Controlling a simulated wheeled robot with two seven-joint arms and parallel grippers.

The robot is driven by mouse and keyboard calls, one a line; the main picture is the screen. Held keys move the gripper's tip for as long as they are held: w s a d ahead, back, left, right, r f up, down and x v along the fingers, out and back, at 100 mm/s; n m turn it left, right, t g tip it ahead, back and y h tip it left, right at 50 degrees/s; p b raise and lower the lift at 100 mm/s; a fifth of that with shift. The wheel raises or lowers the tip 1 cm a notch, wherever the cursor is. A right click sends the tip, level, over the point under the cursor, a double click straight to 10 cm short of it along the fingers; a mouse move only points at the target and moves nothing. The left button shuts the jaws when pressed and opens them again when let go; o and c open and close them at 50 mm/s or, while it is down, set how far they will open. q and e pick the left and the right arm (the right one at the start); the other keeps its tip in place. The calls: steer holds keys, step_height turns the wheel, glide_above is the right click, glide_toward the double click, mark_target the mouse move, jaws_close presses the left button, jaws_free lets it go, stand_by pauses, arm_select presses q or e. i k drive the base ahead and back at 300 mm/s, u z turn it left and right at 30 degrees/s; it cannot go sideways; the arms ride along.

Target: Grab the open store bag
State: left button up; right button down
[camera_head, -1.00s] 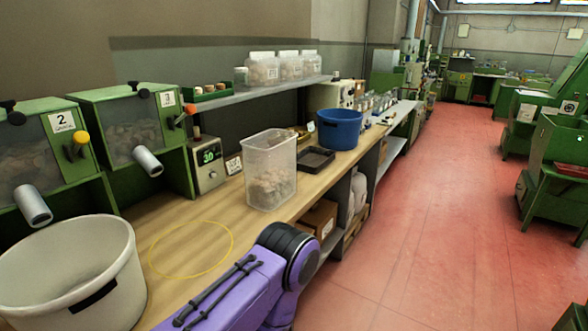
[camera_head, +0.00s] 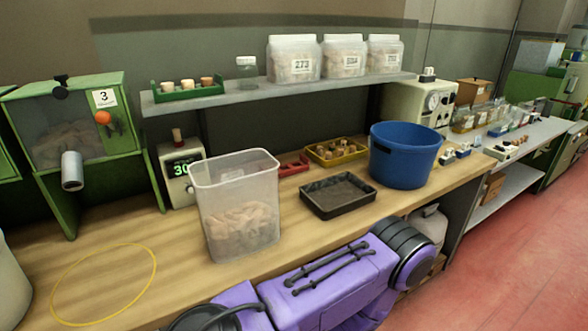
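Three clear bags with white tops and number labels stand in a row on the grey shelf: a left one (camera_head: 294,60), a middle one (camera_head: 344,56) and a right one (camera_head: 385,54). They seem to hold pale stoppers. I cannot tell which of them, if any, is open. A purple arm link of mine crosses the lower middle in front of the bench. Neither of my grippers is in view.
The wooden bench (camera_head: 185,235) holds a clear bin (camera_head: 238,185) of stoppers, a black tray (camera_head: 338,196), a blue tub (camera_head: 404,160) and a yellow tray (camera_head: 338,150). A green rack (camera_head: 188,94) and small jar (camera_head: 247,70) share the shelf (camera_head: 210,100). Red floor (camera_head: 520,240) lies clear at right.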

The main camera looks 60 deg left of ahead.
mark_target(236, 195)
steer(key=i, duration=0.75)
steer(key=u, duration=2.45)
